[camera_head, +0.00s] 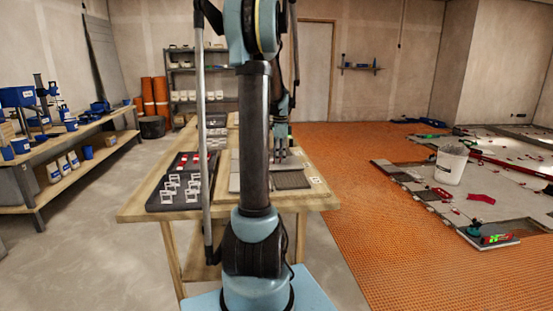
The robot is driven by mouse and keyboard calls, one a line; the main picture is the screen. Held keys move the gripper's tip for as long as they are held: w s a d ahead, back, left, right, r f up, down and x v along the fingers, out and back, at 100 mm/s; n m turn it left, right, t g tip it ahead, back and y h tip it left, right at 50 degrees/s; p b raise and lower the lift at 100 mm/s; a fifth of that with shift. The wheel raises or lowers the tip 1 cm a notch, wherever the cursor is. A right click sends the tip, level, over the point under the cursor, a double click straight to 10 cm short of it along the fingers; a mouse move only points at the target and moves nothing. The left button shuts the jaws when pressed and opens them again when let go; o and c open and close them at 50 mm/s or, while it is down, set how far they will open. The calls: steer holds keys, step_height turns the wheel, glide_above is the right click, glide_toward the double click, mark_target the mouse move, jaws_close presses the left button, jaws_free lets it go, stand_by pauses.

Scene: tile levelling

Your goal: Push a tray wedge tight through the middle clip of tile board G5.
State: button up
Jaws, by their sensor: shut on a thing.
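My gripper (279,158) points down over the work table, beyond my arm column. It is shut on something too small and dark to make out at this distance. Below and around it lies a tile board (311,189) with grey tiles, one of them dark and textured. A small pale label at its right edge is too small to read. My arm column hides part of the board, and its clips cannot be made out. A dark tray (158,201) on the table's left holds several white clip-like frames (191,188) and red wedges (196,158).
The wooden table (135,209) has more grey pieces towards its back. A bench (70,170) with blue tools stands at the left wall. Orange matting (355,190) covers the floor at right, with a white bucket (451,165) on laid tiles. Grey floor at left is clear.

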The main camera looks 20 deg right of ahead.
steer(key=shift+w+a, duration=0.2)
steer(key=shift+a, duration=0.55)
stand_by(0.6)
stand_by(0.5)
steer(key=o, duration=0.8)
steer(key=shift+r, duration=0.1)
step_height(320, 180, up, 12)
steer(key=shift+f, duration=0.15)
